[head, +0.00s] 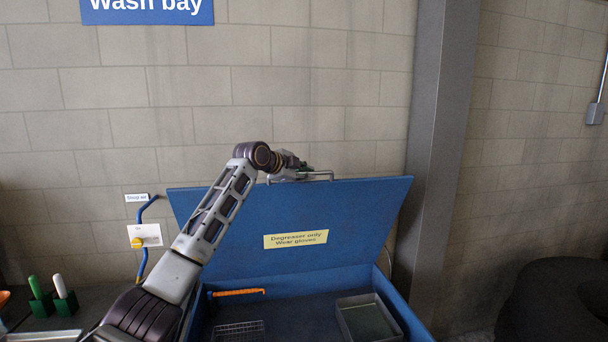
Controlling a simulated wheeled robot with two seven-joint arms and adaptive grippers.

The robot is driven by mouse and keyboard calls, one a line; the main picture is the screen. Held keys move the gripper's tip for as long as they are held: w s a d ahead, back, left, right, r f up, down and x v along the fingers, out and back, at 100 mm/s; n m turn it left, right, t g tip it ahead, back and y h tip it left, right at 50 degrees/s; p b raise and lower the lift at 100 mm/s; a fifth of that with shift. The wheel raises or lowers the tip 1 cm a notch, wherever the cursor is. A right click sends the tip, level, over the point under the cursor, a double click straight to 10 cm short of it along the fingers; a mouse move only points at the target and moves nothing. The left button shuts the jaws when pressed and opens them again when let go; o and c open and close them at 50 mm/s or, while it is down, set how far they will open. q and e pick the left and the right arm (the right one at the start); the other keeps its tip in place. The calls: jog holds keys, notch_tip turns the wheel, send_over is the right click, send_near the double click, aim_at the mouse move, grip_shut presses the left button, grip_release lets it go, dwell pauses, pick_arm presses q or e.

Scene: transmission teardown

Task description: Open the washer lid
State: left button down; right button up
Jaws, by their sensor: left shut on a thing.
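The blue washer lid (350,217) stands raised and leans back toward the wall, with a yellow label on its inner face reading "Degreaser only, Wear gloves". A metal bar handle (318,173) runs along its top edge. My left gripper (298,172) is shut on the handle at the top of the lid; its fingertips are small and partly hidden. The blue washer basin (402,303) is open below the lid. My right gripper is not in view.
The basin holds a wire basket (240,331), an orange-handled tool (237,292) and a grey tray (367,318). A grey pillar (440,150) stands right of the lid, and dark tyres (555,300) lie at far right. Green holders (41,304) with brushes stand left.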

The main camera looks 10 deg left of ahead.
pick_arm(q)
jog(key=shift+a+f, duration=0.15)
jog(key=shift+f, duration=0.2)
jog(key=c, duration=1.5)
grip_release()
jog(key=shift+w, duration=0.15)
jog(key=shift+r, duration=0.15)
jog(key=shift+s+a+r, duration=0.15)
jog(key=shift+s+a, duration=0.05)
jog(key=shift+s, duration=0.1)
jog(key=shift+v, duration=5.5)
jog(key=shift+d, duration=0.1)
